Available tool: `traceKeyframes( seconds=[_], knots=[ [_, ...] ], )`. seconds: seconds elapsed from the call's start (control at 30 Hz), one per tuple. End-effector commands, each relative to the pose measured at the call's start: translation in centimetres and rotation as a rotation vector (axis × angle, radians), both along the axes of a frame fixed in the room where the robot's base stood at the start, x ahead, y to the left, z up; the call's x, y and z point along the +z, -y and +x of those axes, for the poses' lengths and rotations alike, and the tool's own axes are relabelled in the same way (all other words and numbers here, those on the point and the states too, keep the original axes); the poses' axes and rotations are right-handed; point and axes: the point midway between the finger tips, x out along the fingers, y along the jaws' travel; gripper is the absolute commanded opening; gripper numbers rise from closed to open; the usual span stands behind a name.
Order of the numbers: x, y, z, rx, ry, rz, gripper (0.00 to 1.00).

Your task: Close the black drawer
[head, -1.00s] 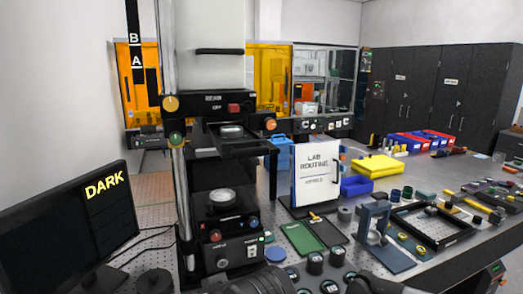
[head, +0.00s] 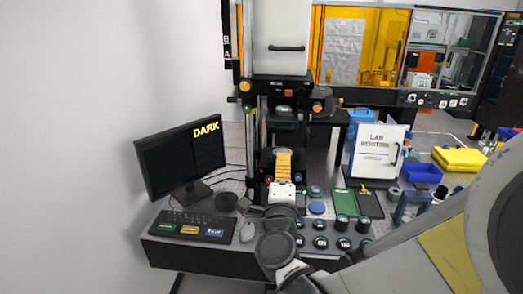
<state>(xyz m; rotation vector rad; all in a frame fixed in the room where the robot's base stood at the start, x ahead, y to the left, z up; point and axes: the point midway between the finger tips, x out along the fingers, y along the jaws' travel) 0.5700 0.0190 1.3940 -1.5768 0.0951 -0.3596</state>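The black drawer (head: 284,126) is in the middle of the head view, on the front of the tall black instrument, below its panel with the red button (head: 288,93). It is small and dark here, and I cannot tell how far out it stands. My arm reaches in from the lower right. My gripper (head: 283,156) points at the instrument, in front of its lower part and just below the drawer in the picture. Whether it touches anything is unclear. Its fingers are too small to tell if open or shut, and it hides the lower stage.
A monitor reading DARK (head: 180,158) and a keyboard (head: 188,225) stand to the left. Round knobs (head: 320,242) sit in front. A green tray (head: 344,202), a white LAB ROUTINE board (head: 377,153) and a blue bin (head: 421,173) are to the right. A vertical post (head: 249,140) flanks the drawer.

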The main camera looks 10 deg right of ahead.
Motion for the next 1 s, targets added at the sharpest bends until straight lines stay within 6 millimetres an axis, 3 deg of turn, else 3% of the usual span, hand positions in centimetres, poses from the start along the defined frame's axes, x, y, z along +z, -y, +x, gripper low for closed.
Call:
traceKeyframes(
  seconds=[0.2, 0.43, 0.63, 1.0],
  knots=[
    [0.9, 1.5, 4.6, -0.002, 0.0, -0.003, 0.0],
    [1.5, 2.4, 8.1, -0.001, 0.0, -0.004, 0.0],
    [1.8, 2.8, 9.4, 0.0, -0.001, -0.003, 0.0],
    [1.8, 2.8, 9.5, 0.001, -0.001, -0.003, 0.0]
  ],
)
